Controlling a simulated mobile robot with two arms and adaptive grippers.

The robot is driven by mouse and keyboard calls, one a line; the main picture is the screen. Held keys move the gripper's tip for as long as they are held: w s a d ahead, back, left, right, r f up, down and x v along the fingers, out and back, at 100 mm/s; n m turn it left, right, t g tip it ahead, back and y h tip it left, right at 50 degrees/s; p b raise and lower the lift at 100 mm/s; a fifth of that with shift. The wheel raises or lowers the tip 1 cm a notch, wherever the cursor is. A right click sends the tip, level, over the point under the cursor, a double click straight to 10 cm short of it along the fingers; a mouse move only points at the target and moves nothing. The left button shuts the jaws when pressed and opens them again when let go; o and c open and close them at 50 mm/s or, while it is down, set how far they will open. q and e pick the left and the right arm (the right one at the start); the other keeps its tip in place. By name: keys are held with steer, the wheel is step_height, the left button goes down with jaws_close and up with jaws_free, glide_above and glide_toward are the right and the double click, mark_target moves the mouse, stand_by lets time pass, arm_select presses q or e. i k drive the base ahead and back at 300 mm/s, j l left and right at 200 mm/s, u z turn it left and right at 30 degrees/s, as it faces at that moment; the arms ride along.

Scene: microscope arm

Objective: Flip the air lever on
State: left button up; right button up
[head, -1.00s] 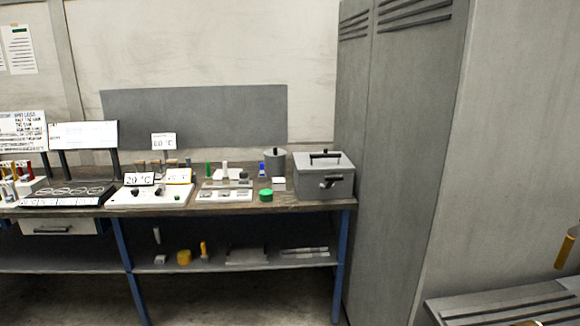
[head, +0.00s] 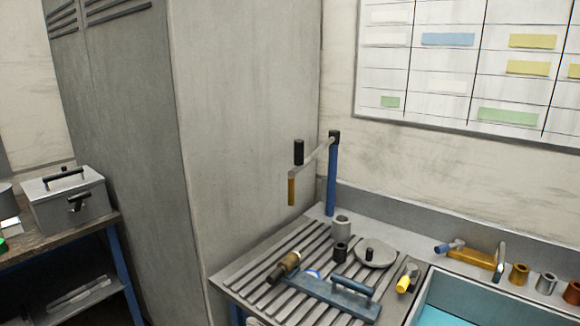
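Neither of my grippers is in the head view. No lever here is labelled as the air lever, so I cannot tell which part it is. A blue post (head: 332,178) at the back of the ribbed drainboard carries an arm with a black grip and a hanging brown rod. A small yellow-ended fitting (head: 405,280) sits at the drainboard's right edge. An orange body with a blue-ended piece (head: 470,254) lies on the ledge behind the basin.
The ribbed drainboard (head: 262,270) holds a blue-handled tool (head: 335,293), a brown-black cylinder (head: 284,267) and a round lidded disc (head: 375,254). A blue-lined basin (head: 450,308) is at right. A tall grey locker (head: 130,150) stands left, beside a bench with a grey box (head: 68,200).

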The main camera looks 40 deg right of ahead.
mark_target(411, 271)
steer(key=z, duration=1.25)
